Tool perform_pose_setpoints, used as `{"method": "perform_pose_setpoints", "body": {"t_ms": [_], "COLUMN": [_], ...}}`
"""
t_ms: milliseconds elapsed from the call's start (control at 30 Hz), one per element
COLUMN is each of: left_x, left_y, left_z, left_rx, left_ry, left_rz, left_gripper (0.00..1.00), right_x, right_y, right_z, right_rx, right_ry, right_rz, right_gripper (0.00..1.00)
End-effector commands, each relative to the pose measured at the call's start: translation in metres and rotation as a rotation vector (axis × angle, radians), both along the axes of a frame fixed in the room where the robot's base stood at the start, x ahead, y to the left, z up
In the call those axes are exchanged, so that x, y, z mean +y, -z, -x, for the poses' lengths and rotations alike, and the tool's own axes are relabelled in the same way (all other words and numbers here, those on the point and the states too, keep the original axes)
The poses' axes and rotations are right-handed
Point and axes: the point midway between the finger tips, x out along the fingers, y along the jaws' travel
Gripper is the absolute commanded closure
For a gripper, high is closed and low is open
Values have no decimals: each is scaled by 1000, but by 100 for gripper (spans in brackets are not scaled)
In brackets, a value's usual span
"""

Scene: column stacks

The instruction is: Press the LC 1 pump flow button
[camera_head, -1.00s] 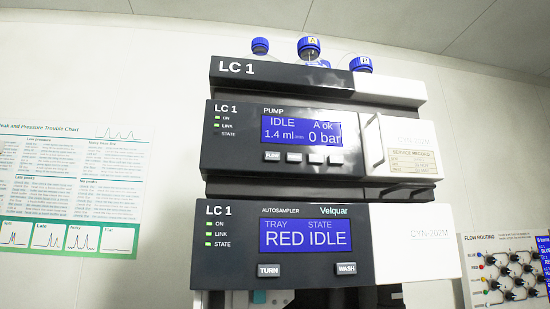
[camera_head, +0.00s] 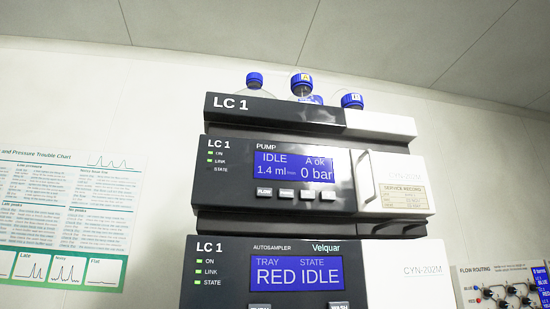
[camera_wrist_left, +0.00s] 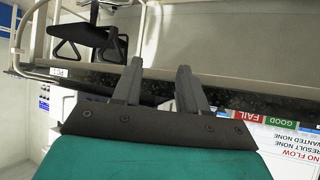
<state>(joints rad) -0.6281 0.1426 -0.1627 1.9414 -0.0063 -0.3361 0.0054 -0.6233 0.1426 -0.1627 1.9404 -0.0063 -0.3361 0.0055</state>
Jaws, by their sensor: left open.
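The LC 1 stack (camera_head: 275,110) stands in the middle of the head view. Its pump module (camera_head: 225,160) has a blue display (camera_head: 294,166) reading IDLE, A ok, 1.4 ml/min and 0 bar. The FLOW button (camera_head: 264,192) is the leftmost of several small pale buttons under that display. Neither gripper shows in the head view. In the left wrist view my left gripper (camera_wrist_left: 162,82) is open and empty, with its two dark fingers apart. The pump is not recognisable in that view.
The autosampler (camera_head: 215,290) sits below the pump, its display reading RED IDLE. Bottles with blue caps (camera_head: 301,84) stand on top. A trouble chart (camera_head: 65,215) hangs at left, a flow routing panel (camera_head: 505,285) at lower right. The left wrist view shows a bench rail and a GOOD/FAIL sign (camera_wrist_left: 280,122).

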Motion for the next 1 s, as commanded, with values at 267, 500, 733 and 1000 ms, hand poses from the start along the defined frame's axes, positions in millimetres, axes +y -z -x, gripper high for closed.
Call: {"method": "perform_pose_setpoints", "body": {"t_ms": [267,500,733,1000], "left_x": [0,0,0,0], "left_y": [0,-1,-1,-1], "left_z": [0,-2,-3,-3], "left_rx": [0,-3,-6,-5], "left_ry": [0,0,0,0], "left_rz": [0,1,0,0], "left_gripper": [57,77,99,100], "right_x": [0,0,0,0], "right_y": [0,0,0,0], "right_z": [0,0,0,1], "right_rx": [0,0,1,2], "right_ry": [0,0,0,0], "right_rz": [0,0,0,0], "right_gripper": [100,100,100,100]}}
